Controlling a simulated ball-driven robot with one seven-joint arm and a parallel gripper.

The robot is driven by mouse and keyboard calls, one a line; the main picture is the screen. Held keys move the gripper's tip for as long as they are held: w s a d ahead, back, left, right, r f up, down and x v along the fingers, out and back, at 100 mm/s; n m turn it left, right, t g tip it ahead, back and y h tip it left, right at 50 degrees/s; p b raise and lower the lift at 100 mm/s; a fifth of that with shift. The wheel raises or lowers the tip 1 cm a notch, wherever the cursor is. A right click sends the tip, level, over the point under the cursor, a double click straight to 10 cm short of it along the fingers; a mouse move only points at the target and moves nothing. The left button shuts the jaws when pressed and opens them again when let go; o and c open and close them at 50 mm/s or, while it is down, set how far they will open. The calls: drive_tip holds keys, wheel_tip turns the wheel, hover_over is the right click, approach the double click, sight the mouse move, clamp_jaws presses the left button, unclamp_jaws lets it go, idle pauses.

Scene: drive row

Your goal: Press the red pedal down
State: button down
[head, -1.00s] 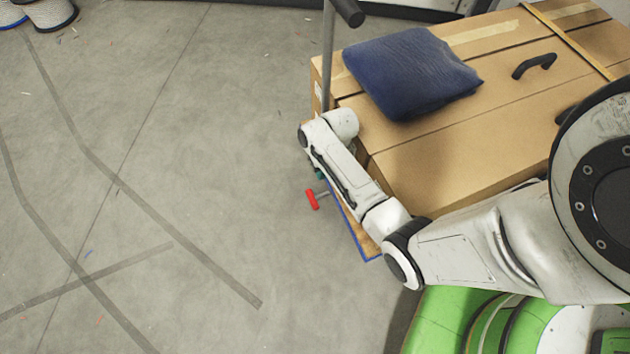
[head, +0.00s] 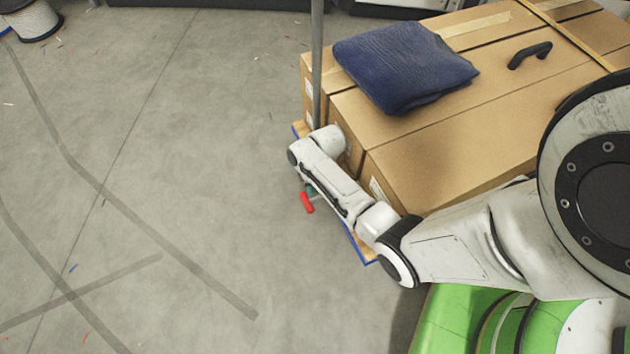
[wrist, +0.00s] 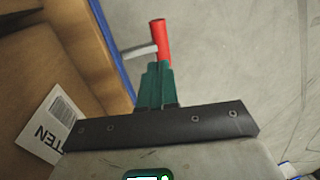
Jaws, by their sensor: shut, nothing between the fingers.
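The red pedal (head: 307,202) sticks out from the side of a blue-edged cart (head: 362,248) loaded with cardboard boxes. It also shows in the wrist view as a red bar (wrist: 160,40) on a grey metal stem. My gripper's green fingers (wrist: 159,68) are together and empty, and their tips appear close to the red bar; I cannot tell whether they touch. In the head view my gripper (head: 310,190) is mostly hidden behind my forearm, with a bit of green showing beside the pedal.
Cardboard boxes (head: 440,150) fill the cart, with a folded blue cloth (head: 405,68) and a black handle (head: 530,55) on top. A grey upright pole (head: 317,75) stands at the cart's corner.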

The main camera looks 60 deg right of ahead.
sight(305, 202)
drive_tip(key=f+b, duration=0.1)
drive_tip(key=f, duration=0.1)
drive_tip(key=f+b, duration=0.1)
drive_tip(key=f, duration=0.1)
drive_tip(key=a+f+b, duration=0.1)
drive_tip(key=f, duration=0.1)
drive_tip(key=shift+w+f, duration=0.1)
drive_tip(key=shift+w, duration=0.3)
drive_tip(key=shift+w+a+f+g+h, duration=0.3)
drive_tip(key=shift+f+g+h, duration=0.3)
drive_tip(key=shift+h, duration=0.2)
drive_tip(key=shift+w+a+f+g+h+b, duration=0.15)
drive_tip(key=shift+f+g+h+b, duration=0.35)
drive_tip(key=shift+f+g+h, duration=0.3)
drive_tip(key=shift+f, duration=0.55)
drive_tip(key=shift+f+b, duration=0.15)
drive_tip(key=shift+b, duration=0.2)
drive_tip(key=shift+a+r+p, duration=0.1)
drive_tip(key=shift+r+p, duration=0.55)
drive_tip(key=shift+p, duration=0.05)
drive_tip(key=w+a+r+p, duration=0.1)
drive_tip(key=a+r+p, duration=0.1)
drive_tip(key=r+p, duration=0.2)
drive_tip(key=w+a+r+p, duration=0.2)
drive_tip(key=r+p, duration=0.2)
drive_tip(key=r, duration=0.4)
